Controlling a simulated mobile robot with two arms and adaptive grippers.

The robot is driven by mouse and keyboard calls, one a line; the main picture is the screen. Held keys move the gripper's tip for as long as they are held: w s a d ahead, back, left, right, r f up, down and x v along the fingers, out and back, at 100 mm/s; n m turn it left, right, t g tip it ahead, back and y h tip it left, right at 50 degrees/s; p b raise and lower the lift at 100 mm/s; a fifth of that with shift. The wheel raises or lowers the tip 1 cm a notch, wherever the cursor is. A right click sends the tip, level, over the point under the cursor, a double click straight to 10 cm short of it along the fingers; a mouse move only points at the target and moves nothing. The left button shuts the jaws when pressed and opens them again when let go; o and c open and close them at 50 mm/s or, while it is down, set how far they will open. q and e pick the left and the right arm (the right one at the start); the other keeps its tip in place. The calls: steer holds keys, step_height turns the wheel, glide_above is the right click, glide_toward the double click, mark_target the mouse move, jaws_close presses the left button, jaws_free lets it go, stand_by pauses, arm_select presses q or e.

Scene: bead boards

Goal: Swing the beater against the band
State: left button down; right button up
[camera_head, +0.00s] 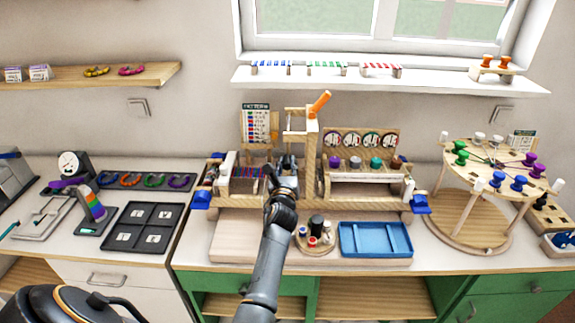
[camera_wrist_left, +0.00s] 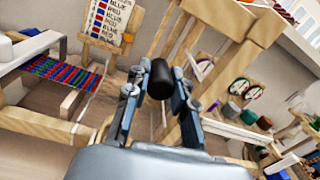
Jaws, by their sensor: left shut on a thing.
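The woven band (camera_head: 246,172), striped red, blue and green, lies in the left part of the wooden loom; it also shows at the left of the left wrist view (camera_wrist_left: 62,78). My left gripper (camera_head: 286,165) is at the loom, just right of the band and left of the upright post. In the left wrist view its fingers (camera_wrist_left: 160,82) are shut on a black knob (camera_wrist_left: 159,80), apparently the beater's handle. The rest of the beater cannot be told clearly from the loom frame. My right gripper is not in view.
A wooden post (camera_head: 312,145) with an orange handle (camera_head: 320,104) rises right of my gripper. A chart (camera_head: 256,125) stands behind. A round tray (camera_head: 317,246) with jars and a blue tray (camera_head: 375,253) lie in front. A round pegged stand (camera_head: 480,245) is at right.

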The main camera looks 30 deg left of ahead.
arm_select(q)
steer(key=m+p, duration=0.1)
steer(key=s+a+m+p, duration=0.1)
steer(key=a+m+p, duration=0.1)
steer(key=m, duration=0.1)
steer(key=shift+s+a+r, duration=0.15)
steer(key=shift+r, duration=0.15)
